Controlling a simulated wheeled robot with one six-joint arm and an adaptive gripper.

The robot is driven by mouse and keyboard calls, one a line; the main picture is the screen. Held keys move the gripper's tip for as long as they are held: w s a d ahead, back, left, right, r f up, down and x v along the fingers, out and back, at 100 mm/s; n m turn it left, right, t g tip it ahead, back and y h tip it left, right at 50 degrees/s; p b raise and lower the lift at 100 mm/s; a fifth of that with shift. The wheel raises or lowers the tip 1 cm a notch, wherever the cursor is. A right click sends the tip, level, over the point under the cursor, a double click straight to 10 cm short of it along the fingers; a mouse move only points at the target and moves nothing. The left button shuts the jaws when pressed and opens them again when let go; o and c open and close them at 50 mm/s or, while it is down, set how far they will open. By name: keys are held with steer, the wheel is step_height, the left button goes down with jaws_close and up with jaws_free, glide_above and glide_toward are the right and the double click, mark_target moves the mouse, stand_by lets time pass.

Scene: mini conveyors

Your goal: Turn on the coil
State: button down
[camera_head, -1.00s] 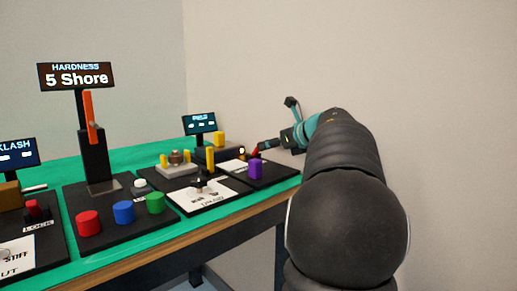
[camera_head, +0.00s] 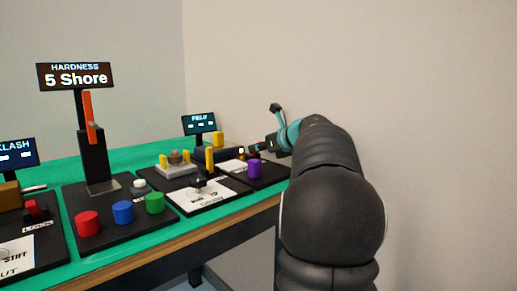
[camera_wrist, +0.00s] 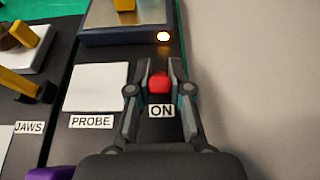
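A red button or switch (camera_wrist: 159,84) sits on the dark panel behind a white "ON" label (camera_wrist: 161,111) in the wrist view. My gripper (camera_wrist: 160,69) is open, with one finger on each side of the red part. I cannot tell whether the fingers touch it. Beyond it is a dark box with a grey top plate (camera_wrist: 110,17) and a yellow block (camera_wrist: 124,4). A small lamp (camera_wrist: 163,36) on the box's front glows yellow-white. In the head view my gripper (camera_head: 257,148) is at the right end of the bench, beside the dark box (camera_head: 230,155).
A white pad (camera_wrist: 95,87) labelled "PROBE" lies left of my gripper. A purple cylinder (camera_head: 255,168) stands close by, also at the wrist view's lower left (camera_wrist: 50,173). A small screen (camera_head: 199,123) stands behind. The wall (camera_wrist: 260,70) is close on the right.

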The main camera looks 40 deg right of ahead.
steer(key=shift+f, duration=0.15)
steer(key=b, duration=0.2)
steer(key=shift+s+f+t+b, duration=0.1)
steer(key=shift+f+t+b, duration=0.2)
steer(key=shift+t+b, duration=0.1)
steer(key=shift+s+t+b, duration=0.1)
steer(key=shift+t+b, duration=0.2)
steer(key=shift+b, duration=0.45)
steer(key=shift+r, duration=0.3)
steer(key=c, duration=1.1)
jaws_free()
steer(key=v, duration=1.2)
steer(key=shift+d, duration=0.1)
